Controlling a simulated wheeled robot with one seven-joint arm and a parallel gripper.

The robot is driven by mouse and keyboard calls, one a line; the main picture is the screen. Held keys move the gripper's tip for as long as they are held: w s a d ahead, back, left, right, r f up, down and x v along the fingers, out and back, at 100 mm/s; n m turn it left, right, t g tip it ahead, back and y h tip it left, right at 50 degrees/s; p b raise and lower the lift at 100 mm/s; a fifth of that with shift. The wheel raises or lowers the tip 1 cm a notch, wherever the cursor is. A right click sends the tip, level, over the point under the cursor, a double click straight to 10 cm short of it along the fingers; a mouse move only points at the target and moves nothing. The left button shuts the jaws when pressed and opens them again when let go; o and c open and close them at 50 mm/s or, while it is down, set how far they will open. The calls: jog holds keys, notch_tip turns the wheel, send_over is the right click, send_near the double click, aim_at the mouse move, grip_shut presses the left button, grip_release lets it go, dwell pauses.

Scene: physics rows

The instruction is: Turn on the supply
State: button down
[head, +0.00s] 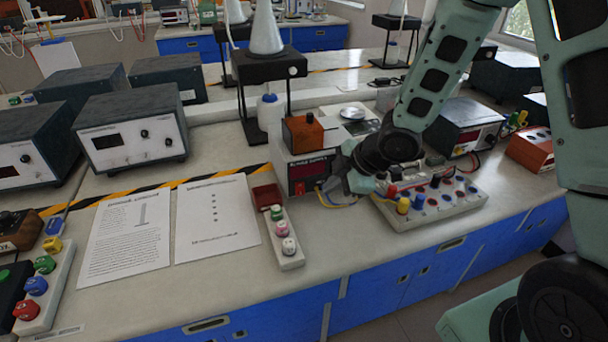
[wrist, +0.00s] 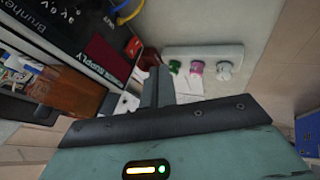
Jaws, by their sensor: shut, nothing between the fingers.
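In the wrist view the supply (wrist: 88,32) fills the upper left, with white lettering and a dark red panel. My gripper (head: 333,188) is at the right side of the supply's front; I cannot tell whether it touches. In the wrist view the gripper's fingers (wrist: 158,86) are together and empty.
A white strip with coloured knobs (head: 290,252) lies in front of the supply. A white terminal board (head: 445,205) with cables stands to its right. Two printed sheets (head: 214,220) lie to the left. The bench's front edge is close.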

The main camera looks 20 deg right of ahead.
aim_at(300, 189)
jog(key=shift+d+f+p, duration=0.1)
jog(key=shift+d+p, duration=0.15)
jog(key=shift+p, duration=0.2)
jog(key=x, duration=0.9)
jog(key=shift+f+p, duration=0.15)
jog(key=shift+p, duration=0.15)
jog(key=w, duration=0.1)
jog(key=w+p, duration=0.1)
jog(key=w, duration=0.1)
jog(key=shift+w+f, duration=0.15)
jog(key=shift+f, duration=0.2)
jog(key=shift+w+a+f+p, duration=0.1)
jog(key=shift+w+f+p, duration=0.1)
jog(key=shift+w+p, duration=0.3)
jog(key=shift+w+f, duration=0.1)
jog(key=shift+w, duration=0.05)
